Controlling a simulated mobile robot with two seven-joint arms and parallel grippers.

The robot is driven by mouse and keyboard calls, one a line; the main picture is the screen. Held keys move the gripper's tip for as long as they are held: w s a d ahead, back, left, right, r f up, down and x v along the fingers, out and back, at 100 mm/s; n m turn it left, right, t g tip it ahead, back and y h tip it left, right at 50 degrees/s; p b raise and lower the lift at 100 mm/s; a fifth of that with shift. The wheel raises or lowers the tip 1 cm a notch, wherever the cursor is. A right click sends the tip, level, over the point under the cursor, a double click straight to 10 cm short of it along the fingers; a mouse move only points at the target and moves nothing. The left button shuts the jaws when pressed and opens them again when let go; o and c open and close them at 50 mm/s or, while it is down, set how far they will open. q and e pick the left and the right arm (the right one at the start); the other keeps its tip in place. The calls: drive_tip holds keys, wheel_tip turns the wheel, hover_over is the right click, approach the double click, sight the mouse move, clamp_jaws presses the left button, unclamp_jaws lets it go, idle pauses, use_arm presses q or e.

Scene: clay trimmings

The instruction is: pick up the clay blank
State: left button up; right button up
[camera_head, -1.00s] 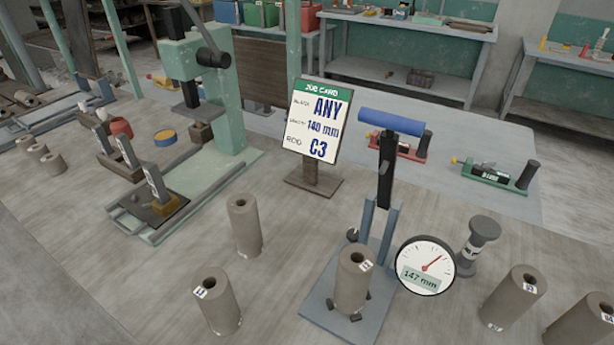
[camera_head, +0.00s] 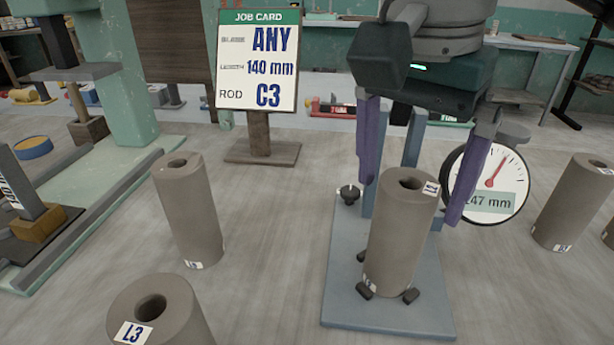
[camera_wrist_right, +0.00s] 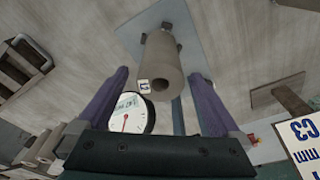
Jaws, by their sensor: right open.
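A grey clay blank (camera_head: 398,236), a hollow upright cylinder with a small label near its top, stands on the blue-grey plate (camera_head: 388,315) of the gauge stand between small dark stops. My right gripper (camera_head: 415,195) comes down from above, its purple fingers open on either side of the blank's upper part, with nothing gripped. In the right wrist view the blank (camera_wrist_right: 163,65) lies ahead between the spread fingers (camera_wrist_right: 160,95). Whether a finger touches it I cannot tell. My left gripper is not in view.
Other clay blanks stand on the bench: one left (camera_head: 188,212), one at front left marked L3 (camera_head: 160,318), one at right (camera_head: 573,203). A dial gauge (camera_head: 490,185) reads about 147 mm. A job card (camera_head: 258,62) reads ANY, 140 mm, C3. A green press (camera_head: 125,80) stands left.

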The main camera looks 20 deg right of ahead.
sight(397, 236)
drive_tip(key=f, duration=0.4)
drive_tip(key=d+f, duration=0.1)
drive_tip(key=f, duration=0.1)
drive_tip(key=shift+w, duration=0.3)
drive_tip(key=shift+c, duration=0.2)
clamp_jaws()
drive_tip(key=shift+r, duration=0.1)
idle(0.3)
